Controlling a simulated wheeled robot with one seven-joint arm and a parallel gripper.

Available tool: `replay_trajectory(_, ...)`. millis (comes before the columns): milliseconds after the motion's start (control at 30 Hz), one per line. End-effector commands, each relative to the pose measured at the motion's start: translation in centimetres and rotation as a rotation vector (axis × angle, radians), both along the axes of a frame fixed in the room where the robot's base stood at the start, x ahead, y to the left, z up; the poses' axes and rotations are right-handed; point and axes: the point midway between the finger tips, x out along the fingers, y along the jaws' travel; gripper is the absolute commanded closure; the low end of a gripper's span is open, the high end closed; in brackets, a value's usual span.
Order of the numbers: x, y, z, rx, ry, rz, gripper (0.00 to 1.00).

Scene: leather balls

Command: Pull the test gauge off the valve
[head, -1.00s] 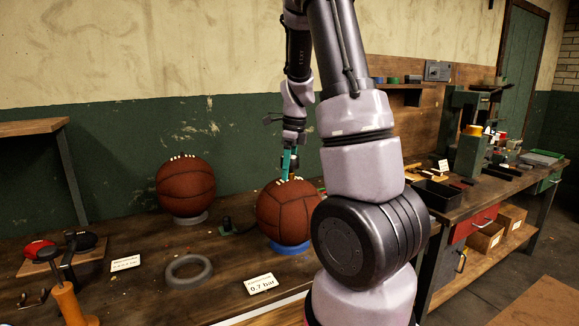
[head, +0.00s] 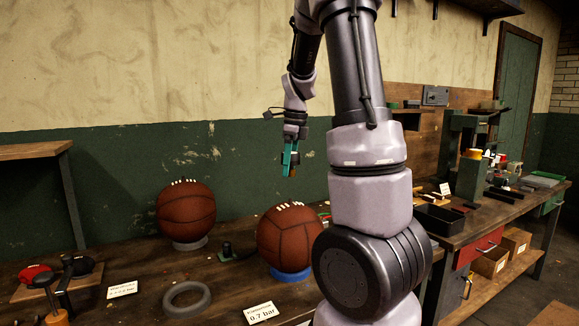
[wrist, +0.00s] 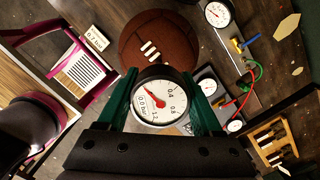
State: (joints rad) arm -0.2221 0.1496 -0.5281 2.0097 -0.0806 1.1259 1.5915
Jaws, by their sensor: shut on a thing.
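My gripper (head: 290,160) is raised above and clear of the right-hand leather ball (head: 289,236), which sits on a blue ring (head: 291,273). In the wrist view the green fingers (wrist: 162,108) are shut on the test gauge (wrist: 159,100), a round white dial with a red needle near 0. The gauge is apart from the ball, which shows beyond it in the wrist view (wrist: 155,38) with white lacing on top. The valve itself is too small to make out. In the head view the gauge is mostly hidden by the fingers.
A second ball (head: 186,212) stands on a grey ring to the left. An empty grey ring (head: 187,299) and a "0.7 bar" card (head: 261,313) lie in front. A panel with another dial (wrist: 217,14) and a red hose shows in the wrist view. The air around my gripper is clear.

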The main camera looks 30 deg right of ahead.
Motion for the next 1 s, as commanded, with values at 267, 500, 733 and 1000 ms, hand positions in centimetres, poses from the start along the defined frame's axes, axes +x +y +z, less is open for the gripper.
replay_trajectory(267,0.0,0.0,-1.0,0.000,0.001,0.000,0.90)
replay_trajectory(500,0.0,0.0,-1.8,0.001,0.001,-0.001,0.90)
replay_trajectory(733,0.0,0.0,-1.9,0.000,0.000,0.000,0.90)
replay_trajectory(1000,1.1,0.3,-2.6,-0.001,0.003,0.127,0.90)
